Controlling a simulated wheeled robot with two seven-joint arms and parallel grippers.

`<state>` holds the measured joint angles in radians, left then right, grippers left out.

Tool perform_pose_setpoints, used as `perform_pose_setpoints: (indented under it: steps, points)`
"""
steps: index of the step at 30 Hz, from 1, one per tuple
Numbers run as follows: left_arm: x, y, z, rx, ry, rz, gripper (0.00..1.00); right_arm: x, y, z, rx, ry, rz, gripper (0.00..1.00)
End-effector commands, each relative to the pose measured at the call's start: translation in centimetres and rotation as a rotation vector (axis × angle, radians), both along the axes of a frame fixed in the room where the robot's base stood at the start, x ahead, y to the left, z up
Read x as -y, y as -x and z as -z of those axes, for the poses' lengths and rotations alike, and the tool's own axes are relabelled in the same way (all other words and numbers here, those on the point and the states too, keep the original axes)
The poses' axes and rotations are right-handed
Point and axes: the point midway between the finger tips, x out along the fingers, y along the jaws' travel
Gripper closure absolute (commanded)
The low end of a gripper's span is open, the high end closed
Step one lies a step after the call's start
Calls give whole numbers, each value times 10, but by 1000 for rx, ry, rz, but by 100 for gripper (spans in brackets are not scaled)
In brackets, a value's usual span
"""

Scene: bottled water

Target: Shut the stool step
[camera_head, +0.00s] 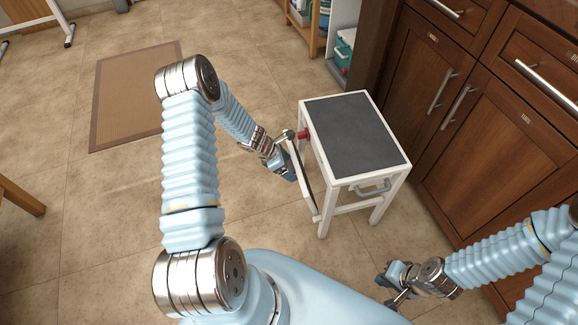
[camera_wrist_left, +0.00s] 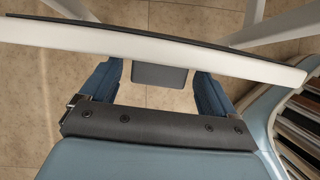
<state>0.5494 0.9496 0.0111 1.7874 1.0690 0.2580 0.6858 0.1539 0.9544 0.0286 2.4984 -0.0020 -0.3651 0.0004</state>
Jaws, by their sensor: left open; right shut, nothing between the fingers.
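The stool (camera_head: 352,130) stands on the tiled floor, with a white frame and a dark grey top. Its step (camera_head: 303,180) is a white-edged panel with a dark face, steeply tilted at the stool's left side, its lower end out from the frame. My left gripper (camera_head: 290,171) is at the step's outer left side, open. In the left wrist view, the step's white edge (camera_wrist_left: 150,45) runs across just ahead of the open fingers of my left gripper (camera_wrist_left: 157,82); contact is unclear. My right gripper (camera_head: 389,288) is shut and empty, low and apart from the stool.
Brown wooden cabinets (camera_head: 480,100) with metal handles stand close on the stool's right. A red knob (camera_head: 303,135) and a grey handle (camera_head: 373,187) are on the stool. A brown mat (camera_head: 125,95) lies at the left. A shelf (camera_head: 343,40) stands behind.

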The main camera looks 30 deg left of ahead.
Motion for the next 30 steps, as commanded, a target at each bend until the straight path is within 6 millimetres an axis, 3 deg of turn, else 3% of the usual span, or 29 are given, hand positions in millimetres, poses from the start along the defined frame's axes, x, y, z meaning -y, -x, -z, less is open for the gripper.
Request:
perform_pose_setpoints:
  steps: [9, 30]
  points:
    - [-6, 5, -28, 0, 0, -1, 11, 0, 0, -20, 0, 0, 0, 100]
    - [-18, 16, -79, 1, -2, 0, 11, 0, 0, -24, 0, 0, 0, 100]
